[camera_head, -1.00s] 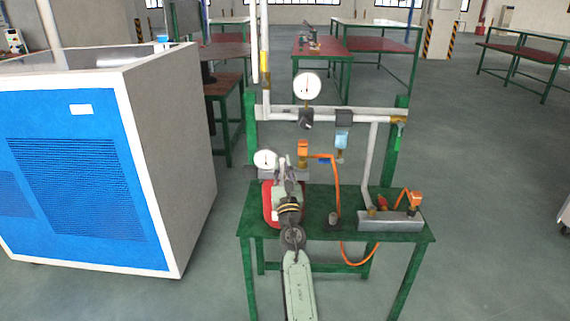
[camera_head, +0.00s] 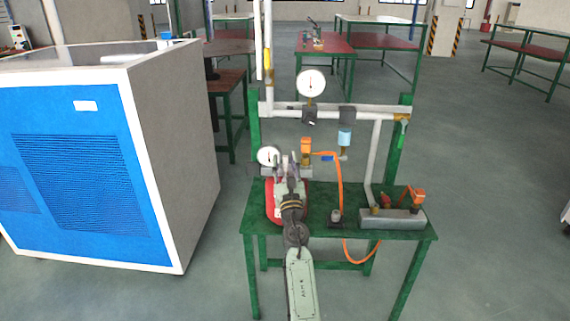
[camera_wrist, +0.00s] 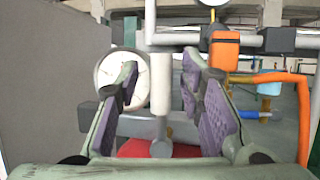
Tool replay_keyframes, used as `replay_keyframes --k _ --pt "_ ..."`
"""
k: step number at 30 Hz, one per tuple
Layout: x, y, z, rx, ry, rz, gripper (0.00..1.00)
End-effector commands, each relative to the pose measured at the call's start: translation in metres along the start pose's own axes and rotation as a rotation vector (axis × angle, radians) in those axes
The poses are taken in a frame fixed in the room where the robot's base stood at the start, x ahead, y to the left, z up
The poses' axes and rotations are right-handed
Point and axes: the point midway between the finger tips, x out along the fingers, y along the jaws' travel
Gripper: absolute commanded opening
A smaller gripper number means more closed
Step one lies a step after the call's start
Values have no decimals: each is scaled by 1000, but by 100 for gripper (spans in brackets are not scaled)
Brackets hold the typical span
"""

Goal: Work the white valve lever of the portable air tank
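The portable air tank (camera_head: 270,213) is red and stands on the green table, mostly behind my arm; a red part of it (camera_wrist: 150,149) shows low in the wrist view. Its white valve lever (camera_wrist: 161,85) stands upright in the wrist view, above a grey valve body. My gripper (camera_wrist: 160,72) is open, with one purple-padded finger on each side of the lever and a visible gap to both. How deep the lever sits between the fingers is hard to tell. In the head view my gripper (camera_head: 287,165) is over the tank and hides the lever.
A round white gauge (camera_wrist: 122,80) is close behind the left finger. An orange valve handle (camera_wrist: 225,50) and orange hose (camera_wrist: 303,115) are to the right. A pipe frame with a gauge (camera_head: 311,83) rises behind the table (camera_head: 345,232). A blue-white cabinet (camera_head: 80,160) stands left.

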Motion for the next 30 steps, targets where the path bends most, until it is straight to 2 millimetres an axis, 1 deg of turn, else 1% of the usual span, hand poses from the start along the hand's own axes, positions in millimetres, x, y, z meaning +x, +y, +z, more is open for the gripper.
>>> replay_keyframes --k 8,14,17,24,27,30 --pt "-4 -2 0 -2 0 -2 35" --pt "-20 -4 0 -6 0 -4 35" --pt "-32 -3 0 -2 0 -3 35" --pt "-79 -3 -2 3 3 -6 35" --pt "-96 -2 0 3 0 -5 35" --pt "-108 -1 -1 4 1 -3 35"
